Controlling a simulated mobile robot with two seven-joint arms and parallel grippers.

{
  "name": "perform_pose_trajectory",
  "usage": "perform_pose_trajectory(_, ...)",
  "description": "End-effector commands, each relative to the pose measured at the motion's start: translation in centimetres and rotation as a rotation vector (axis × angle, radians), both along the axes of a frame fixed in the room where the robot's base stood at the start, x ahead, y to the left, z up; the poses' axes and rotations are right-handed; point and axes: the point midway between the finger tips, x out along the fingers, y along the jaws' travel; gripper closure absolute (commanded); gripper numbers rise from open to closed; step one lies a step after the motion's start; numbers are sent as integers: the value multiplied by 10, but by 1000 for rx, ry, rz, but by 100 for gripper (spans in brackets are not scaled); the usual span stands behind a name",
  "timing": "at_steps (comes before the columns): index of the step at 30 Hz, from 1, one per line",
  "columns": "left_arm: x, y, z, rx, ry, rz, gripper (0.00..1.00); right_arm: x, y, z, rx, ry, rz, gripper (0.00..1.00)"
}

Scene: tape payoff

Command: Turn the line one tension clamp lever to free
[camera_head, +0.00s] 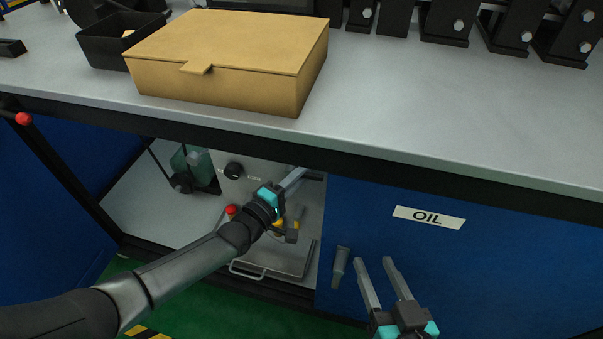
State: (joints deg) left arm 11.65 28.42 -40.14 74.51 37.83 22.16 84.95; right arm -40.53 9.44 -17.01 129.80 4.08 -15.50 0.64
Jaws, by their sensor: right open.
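No label in view marks the line one tension clamp lever, so I cannot tell which part it is. Inside the open bay, a red knob (231,211) and a yellow part (279,223) sit low behind my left wrist, partly hidden. My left gripper (304,174) reaches into this bay, its fingers seen nearly edge-on, so its opening is unclear. A black bar with a red ball end (23,119) stands at the far left. My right gripper (372,262) is open and empty at the bottom, in front of the blue OIL door.
The grey bench top (430,120) overhangs the bay. A tan box (225,55) and a black bin (100,45) stand on it. A black knob (234,171) is on the bay's panel. The blue door (480,270) has a grey handle (340,266).

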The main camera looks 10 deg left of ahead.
Motion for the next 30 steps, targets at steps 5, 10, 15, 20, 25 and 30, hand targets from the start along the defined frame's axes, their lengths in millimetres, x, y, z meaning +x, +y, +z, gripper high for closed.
perform_pose_trajectory(5, 0, 0, 0, -4, 1, 1, 67, 0, 0, 0, 0, 1, 0, 50)
perform_pose_trajectory(10, 0, 0, 0, -3, 0, 1, 50, 0, 0, 0, 0, 1, 0, 50)
perform_pose_trajectory(15, 0, 0, 0, -2, 0, 1, 50, 0, 0, -1, -2, 2, 1, 50)
perform_pose_trajectory(20, -2, 1, 0, -1, 0, 1, 50, -1, 0, -1, -5, 10, 1, 50)
perform_pose_trajectory(25, -10, 5, 0, 0, 2, 1, 50, 2, -7, -1, -44, 61, -2, 50)
perform_pose_trajectory(30, -23, 11, 1, 0, 2, 1, 50, 1, -16, -6, -96, 151, -6, 50)
